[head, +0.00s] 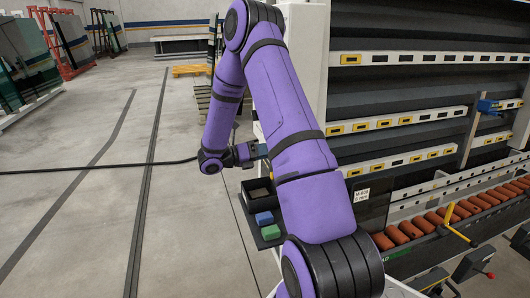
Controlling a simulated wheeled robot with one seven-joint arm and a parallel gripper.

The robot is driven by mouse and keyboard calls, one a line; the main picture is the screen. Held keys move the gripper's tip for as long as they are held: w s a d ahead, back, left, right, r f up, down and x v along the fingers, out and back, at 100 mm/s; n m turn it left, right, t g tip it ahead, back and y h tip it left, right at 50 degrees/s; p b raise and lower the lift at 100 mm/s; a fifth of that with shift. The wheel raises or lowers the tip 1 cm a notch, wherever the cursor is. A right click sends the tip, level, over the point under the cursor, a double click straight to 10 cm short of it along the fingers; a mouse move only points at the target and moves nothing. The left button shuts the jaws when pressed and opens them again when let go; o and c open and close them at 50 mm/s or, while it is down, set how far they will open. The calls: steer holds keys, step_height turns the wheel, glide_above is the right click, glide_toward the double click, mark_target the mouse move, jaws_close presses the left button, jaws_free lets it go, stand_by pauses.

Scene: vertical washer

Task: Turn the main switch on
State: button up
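The vertical washer (430,30) fills the right side of the head view. I cannot make out its main switch; my arm covers part of the machine's near end. My gripper (247,152) points right, towards the end of the machine, at the far end of my purple arm. It is small and partly hidden, so I cannot tell whether its fingers are apart or whether it touches anything.
A black tray with a blue block (264,218) and a green block (271,232) sits below my gripper. Orange rollers (410,229) line the machine's lower edge. A black cable (110,166) crosses the open floor at left. Glass racks (25,60) stand far left.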

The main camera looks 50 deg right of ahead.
steer(key=shift+s+d, duration=0.1)
steer(key=shift+d, duration=0.05)
jaws_close()
stand_by(0.4)
steer(key=shift+m, duration=8.8)
